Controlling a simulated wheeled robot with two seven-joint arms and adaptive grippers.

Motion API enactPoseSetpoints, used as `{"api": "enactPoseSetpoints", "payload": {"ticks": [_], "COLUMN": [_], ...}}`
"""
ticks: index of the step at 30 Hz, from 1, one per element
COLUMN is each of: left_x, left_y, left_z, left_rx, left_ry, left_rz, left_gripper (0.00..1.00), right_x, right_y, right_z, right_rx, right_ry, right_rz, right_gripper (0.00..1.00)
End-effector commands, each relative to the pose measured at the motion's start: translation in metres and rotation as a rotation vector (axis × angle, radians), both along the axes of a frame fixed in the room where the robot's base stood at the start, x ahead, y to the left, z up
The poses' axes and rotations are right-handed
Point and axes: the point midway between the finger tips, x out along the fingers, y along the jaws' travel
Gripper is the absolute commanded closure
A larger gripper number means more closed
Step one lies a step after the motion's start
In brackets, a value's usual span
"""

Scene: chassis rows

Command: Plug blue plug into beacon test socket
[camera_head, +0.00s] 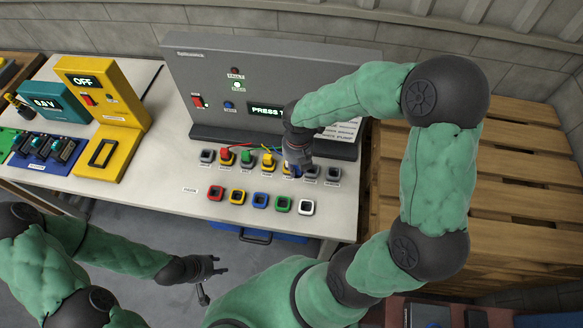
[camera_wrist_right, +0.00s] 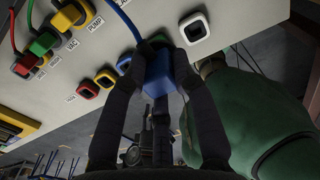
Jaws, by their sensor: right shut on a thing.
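My right gripper (camera_wrist_right: 157,62) is shut on the blue plug (camera_wrist_right: 158,74), whose blue cable runs up and left in the right wrist view. In the head view this gripper (camera_head: 293,168) is over the right part of the back socket row and hides most of the blue plug. I cannot tell whether the plug is seated or held above the panel. Grey sockets (camera_head: 312,172) and (camera_head: 333,175) lie just right of it; their labels are too small to read, so I cannot pick out the beacon socket. My left gripper (camera_head: 207,268) hangs low before the table, apart from everything; its jaws are unclear.
Red (camera_head: 226,155), green (camera_head: 247,157) and yellow (camera_head: 268,160) plugs stand in the back row. A front row of coloured sockets includes a white one (camera_head: 306,207). A grey console (camera_head: 210,75) rises behind. A yellow device (camera_head: 105,95) stands at left, wooden pallets (camera_head: 520,190) at right.

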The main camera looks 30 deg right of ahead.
Motion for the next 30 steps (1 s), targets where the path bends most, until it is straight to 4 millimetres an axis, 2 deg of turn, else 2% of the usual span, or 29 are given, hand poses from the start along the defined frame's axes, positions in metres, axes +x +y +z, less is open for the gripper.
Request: {"api": "enactPoseSetpoints", "payload": {"ticks": [1, 9, 15, 19, 23, 30], "left_x": [0.000, 0.000, 0.000, 0.000, 0.000, 0.000], "left_y": [0.000, 0.000, 0.000, 0.000, 0.000, 0.000], "left_z": [0.013, 0.045, 0.059, 0.063, 0.061, 0.046], "left_rx": [0.000, 0.000, 0.000, 0.000, 0.000, 0.000], "left_ry": [0.000, -0.001, 0.000, 0.000, 0.000, 0.000], "left_rz": [0.000, 0.000, 0.000, 0.000, 0.000, 0.000], "left_gripper": [0.60, 0.60, 0.60, 0.60, 0.60, 0.60], "right_x": [0.002, 0.003, -0.006, -0.010, -0.011, -0.010], "right_y": [-0.017, -0.097, -0.136, -0.148, -0.151, -0.151], "right_z": [0.001, -0.023, -0.039, -0.045, -0.050, -0.063], "right_rx": [0.001, 0.001, 0.002, 0.001, 0.002, 0.001], "right_ry": [0.007, 0.007, 0.004, 0.002, 0.001, 0.000], "right_rz": [-0.010, -0.008, -0.002, 0.001, 0.004, 0.004], "right_gripper": [1.00, 1.00, 1.00, 1.00, 1.00, 1.00]}}
